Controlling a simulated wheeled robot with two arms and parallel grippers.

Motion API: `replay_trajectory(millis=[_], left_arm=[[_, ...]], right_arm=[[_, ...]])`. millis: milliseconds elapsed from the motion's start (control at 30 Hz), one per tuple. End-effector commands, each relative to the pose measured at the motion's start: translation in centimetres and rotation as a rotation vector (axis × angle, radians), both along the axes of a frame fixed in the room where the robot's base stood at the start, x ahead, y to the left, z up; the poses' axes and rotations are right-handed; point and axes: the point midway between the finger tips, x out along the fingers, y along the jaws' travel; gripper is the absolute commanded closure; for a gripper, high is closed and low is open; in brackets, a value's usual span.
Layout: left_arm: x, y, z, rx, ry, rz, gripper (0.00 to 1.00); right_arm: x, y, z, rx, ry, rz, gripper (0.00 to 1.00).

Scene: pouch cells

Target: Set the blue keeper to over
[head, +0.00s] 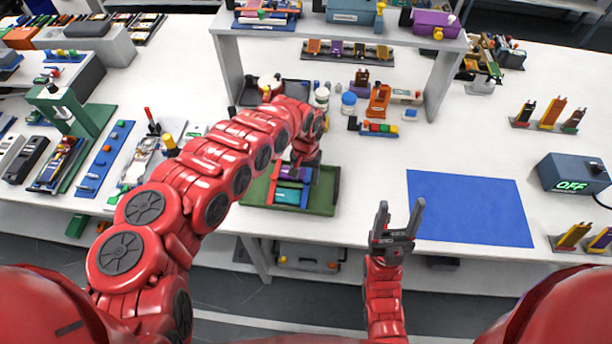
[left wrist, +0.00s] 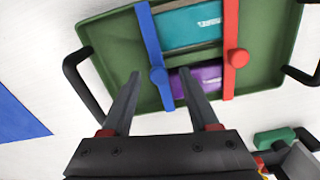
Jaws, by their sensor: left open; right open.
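A green tray (head: 328,200) with black handles holds a teal pouch cell (left wrist: 192,28) and a purple pouch cell (left wrist: 208,77). The tray also shows in the left wrist view (left wrist: 110,45). My arm partly hides the tray in the head view. My right gripper (head: 400,207) is open and empty.
A blue mat (head: 468,208) lies bare to the right of the tray. A grey box reading OFF (head: 572,178) stands at the far right. A white raised shelf (head: 225,65) spans behind the tray, with bottles and an orange holder (head: 378,100) beneath it.

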Motion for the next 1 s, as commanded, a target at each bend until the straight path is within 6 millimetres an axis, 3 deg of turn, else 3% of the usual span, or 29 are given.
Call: replay_trajectory(millis=[167, 367, 900, 1000], left_arm=[[0.1, 0.0, 0.3, -0.001, -0.002, 0.000, 0.39], [0.2, 0.1, 2.4, 0.001, -0.004, 0.001, 0.39], [0.3, 0.2, 14.2, -0.003, -0.011, -0.001, 0.39], [0.1, 0.1, 15.6, -0.005, -0.005, 0.000, 0.39]], right_arm=[[0.0, 0.0, -0.1, 0.000, 0.000, 0.000, 0.39], [0.0, 0.0, -0.5, 0.000, 0.000, 0.000, 0.39], [0.0, 0.0, -2.6, 0.000, 0.000, 0.000, 0.39], [0.0, 0.0, -2.8, 0.000, 0.000, 0.000, 0.39]])
